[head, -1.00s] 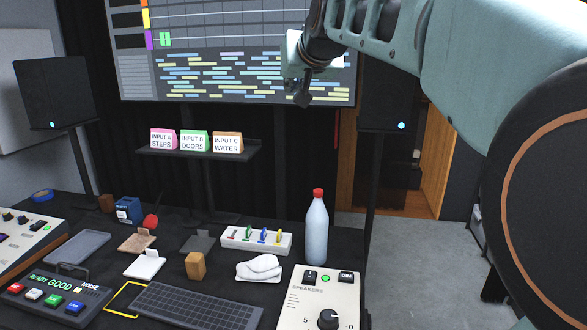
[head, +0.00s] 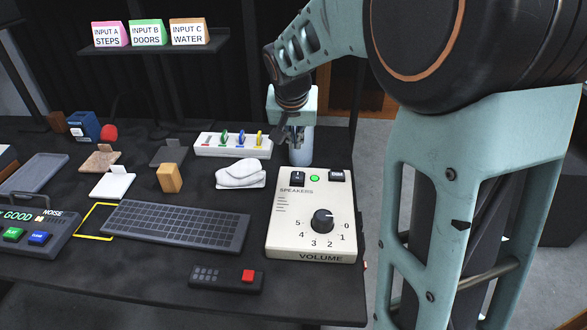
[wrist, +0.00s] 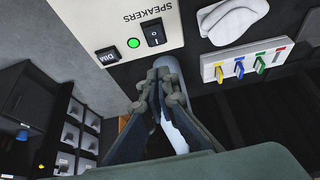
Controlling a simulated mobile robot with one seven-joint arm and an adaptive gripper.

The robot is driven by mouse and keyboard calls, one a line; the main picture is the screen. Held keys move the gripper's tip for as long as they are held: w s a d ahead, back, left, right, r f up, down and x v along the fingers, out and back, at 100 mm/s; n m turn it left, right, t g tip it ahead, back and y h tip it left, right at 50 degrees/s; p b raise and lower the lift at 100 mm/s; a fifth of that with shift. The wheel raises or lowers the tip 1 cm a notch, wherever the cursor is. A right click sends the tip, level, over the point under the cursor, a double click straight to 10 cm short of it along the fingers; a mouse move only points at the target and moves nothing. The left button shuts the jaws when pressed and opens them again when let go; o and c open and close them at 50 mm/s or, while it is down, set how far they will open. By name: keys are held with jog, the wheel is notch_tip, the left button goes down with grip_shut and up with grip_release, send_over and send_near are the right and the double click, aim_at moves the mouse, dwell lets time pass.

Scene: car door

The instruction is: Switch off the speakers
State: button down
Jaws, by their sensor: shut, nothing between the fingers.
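The white speaker control box (head: 311,222) stands at the right end of the dark table. It has a black volume knob (head: 323,220), a black rocker switch (head: 298,177), a lit green lamp (head: 314,178) and a DIM button (head: 337,176). In the wrist view the rocker switch (wrist: 153,33) and green lamp (wrist: 134,43) are at the top, beyond my fingertips. My gripper (head: 297,138) is shut and empty. It points down behind the box's far edge, in front of the bottle, and appears above and apart from the box. My gripper (wrist: 160,90) also fills the wrist view's middle.
The pale bottle (head: 301,152) is behind my gripper and partly hidden by it. A white strip with coloured switches (head: 233,146) and a white folded cloth (head: 240,174) lie left of it. A keyboard (head: 175,226) and a remote (head: 226,278) are nearer the front.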

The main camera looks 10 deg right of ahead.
jog(key=b, duration=0.1)
send_over(296, 178)
notch_tip(296, 178, down, 9)
jog(key=shift+w+r, duration=0.1)
jog(key=shift+r, duration=0.1)
notch_tip(296, 178, down, 3)
jog(key=shift+r+b, duration=0.2)
jog(key=shift+b, duration=0.2)
jog(key=shift+s+a+f, duration=0.1)
jog(key=shift+s+f, duration=0.35)
jog(key=shift+f, duration=0.35)
jog(key=shift+b, duration=0.3)
jog(key=shift+s+a+f+b, duration=0.1)
jog(key=shift+s+f+b, duration=0.1)
jog(key=shift+f+b, duration=0.35)
jog(key=shift+r, duration=0.2)
jog(key=shift+w+r, duration=0.1)
jog(key=shift+w+d+r+p, duration=0.25)
jog(key=shift+w+p, duration=0.1)
jog(key=shift+w, duration=0.25)
